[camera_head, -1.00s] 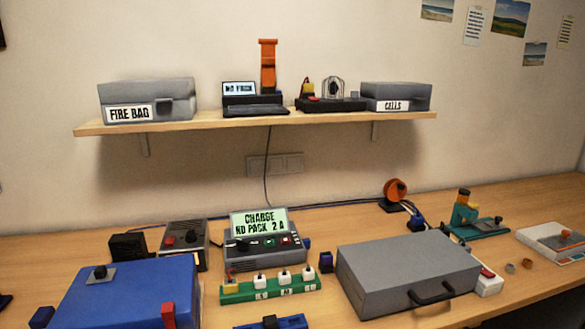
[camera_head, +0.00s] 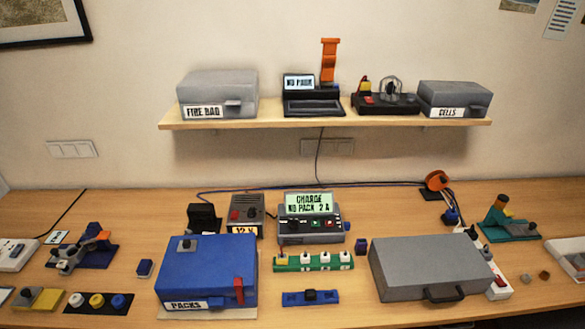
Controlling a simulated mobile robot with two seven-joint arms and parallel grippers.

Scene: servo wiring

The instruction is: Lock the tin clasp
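A blue box labelled PACKS (camera_head: 205,272) stands closed on the bench at the left. It has a red clasp (camera_head: 239,289) on its front right and a small dark knob (camera_head: 185,244) on its lid. A grey box labelled FIRE BAG (camera_head: 217,92) and a smaller grey box labelled CELLS (camera_head: 455,98) stand closed on the shelf, each with a grey catch at the front. I cannot tell which box is the tin, nor whether the red clasp is locked. Neither of my grippers is in view.
A grey case (camera_head: 430,265) with a black handle lies right of the blue box. Between them are a green strip with white plugs (camera_head: 312,262), a blue bar (camera_head: 310,298) and a charger (camera_head: 310,222). Several small devices crowd the left end. Little bench is free in front.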

